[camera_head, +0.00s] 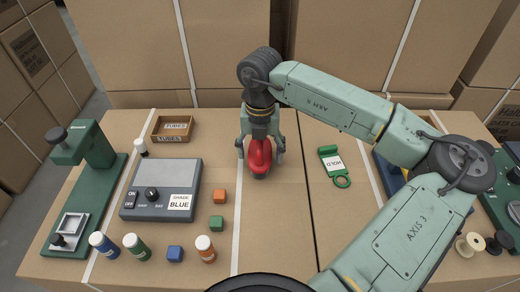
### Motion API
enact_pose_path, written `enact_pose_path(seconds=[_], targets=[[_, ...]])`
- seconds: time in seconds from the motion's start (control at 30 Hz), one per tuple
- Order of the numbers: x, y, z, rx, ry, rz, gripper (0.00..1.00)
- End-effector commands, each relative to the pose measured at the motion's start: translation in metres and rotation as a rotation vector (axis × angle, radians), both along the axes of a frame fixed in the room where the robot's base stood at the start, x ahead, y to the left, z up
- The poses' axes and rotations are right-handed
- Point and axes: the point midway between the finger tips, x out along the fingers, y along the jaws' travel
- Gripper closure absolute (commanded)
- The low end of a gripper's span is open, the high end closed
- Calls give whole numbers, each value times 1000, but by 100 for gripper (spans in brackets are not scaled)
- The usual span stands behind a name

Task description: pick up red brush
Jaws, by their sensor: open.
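A glossy red object (260,160), which looks like the red brush, is in the middle of the cardboard-coloured worktop. Its top is hidden under my gripper, and its bristles cannot be made out. My gripper (260,148) points down right over it, with one open finger on its left and one on its right. I cannot tell whether either finger touches it.
To the left are a grey shade box (162,188), a tubes tray (172,129), a green press (88,170), small blocks and several capped bottles. A green hold tag (333,165) lies to the right. Spools (470,244) stand at far right. Stacked cartons close off the back.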

Motion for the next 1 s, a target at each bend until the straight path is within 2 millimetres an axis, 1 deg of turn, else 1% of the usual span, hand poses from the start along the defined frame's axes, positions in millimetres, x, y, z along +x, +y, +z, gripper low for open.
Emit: enact_pose_path(seconds=[0.1,0.3,1.0], targets=[[0,1,-7,1,-1,1,30],[0,1,-7,1,-1,1,30],[0,0,-7,1,-1,1,77]])
